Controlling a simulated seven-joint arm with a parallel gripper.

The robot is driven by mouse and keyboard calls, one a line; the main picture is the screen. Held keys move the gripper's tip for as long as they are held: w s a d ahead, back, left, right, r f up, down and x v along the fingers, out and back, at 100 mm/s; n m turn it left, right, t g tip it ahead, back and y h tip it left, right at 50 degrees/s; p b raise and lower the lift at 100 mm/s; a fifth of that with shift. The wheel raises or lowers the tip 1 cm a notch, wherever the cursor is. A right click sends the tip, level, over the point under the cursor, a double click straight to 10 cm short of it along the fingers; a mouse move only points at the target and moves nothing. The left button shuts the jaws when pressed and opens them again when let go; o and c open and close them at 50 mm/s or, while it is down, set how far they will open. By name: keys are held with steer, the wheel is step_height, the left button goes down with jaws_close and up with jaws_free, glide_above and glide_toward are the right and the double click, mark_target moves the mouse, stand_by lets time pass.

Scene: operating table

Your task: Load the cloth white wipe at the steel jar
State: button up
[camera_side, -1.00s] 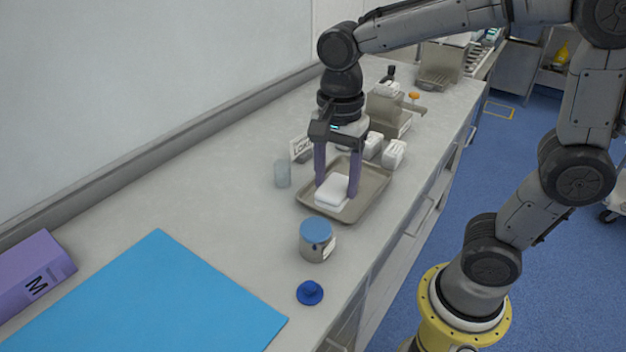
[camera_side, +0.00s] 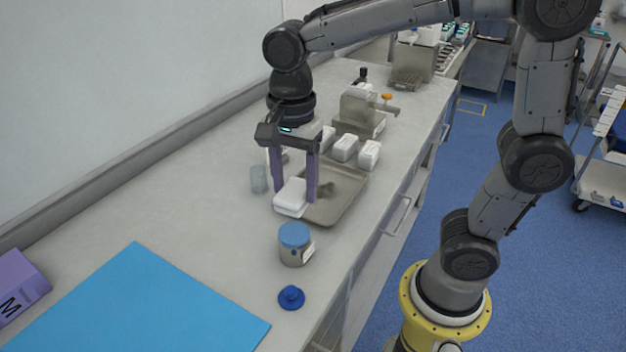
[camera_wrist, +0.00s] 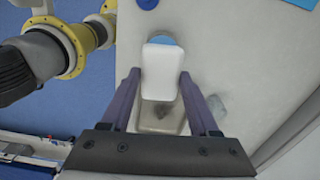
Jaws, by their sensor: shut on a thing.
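The white wipe (camera_side: 292,197) is a pale folded block between the two purple fingers of my gripper (camera_side: 296,201). In the wrist view the wipe (camera_wrist: 160,72) lies between the fingertips of my gripper (camera_wrist: 160,76), which is shut on it. The wipe appears raised over the left part of the metal tray (camera_side: 343,204). The steel jar (camera_side: 296,256) stands upright on the counter in front of the tray, with a round blue top and a pale label. In the wrist view its blue top (camera_wrist: 160,41) shows partly behind the wipe.
A blue knobbed lid (camera_side: 291,298) lies in front of the jar. A clear glass (camera_side: 258,179) stands left of the tray. White blocks (camera_side: 345,148) and a metal holder (camera_side: 362,118) are behind. A blue mat (camera_side: 140,305) lies front left. The counter between is clear.

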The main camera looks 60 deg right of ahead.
steer(key=shift+w+a, duration=0.2)
steer(key=shift+a, duration=0.05)
steer(key=shift+f, duration=3)
steer(key=shift+f, duration=0.6)
steer(key=shift+r, duration=0.15)
steer(key=shift+r, duration=3.45)
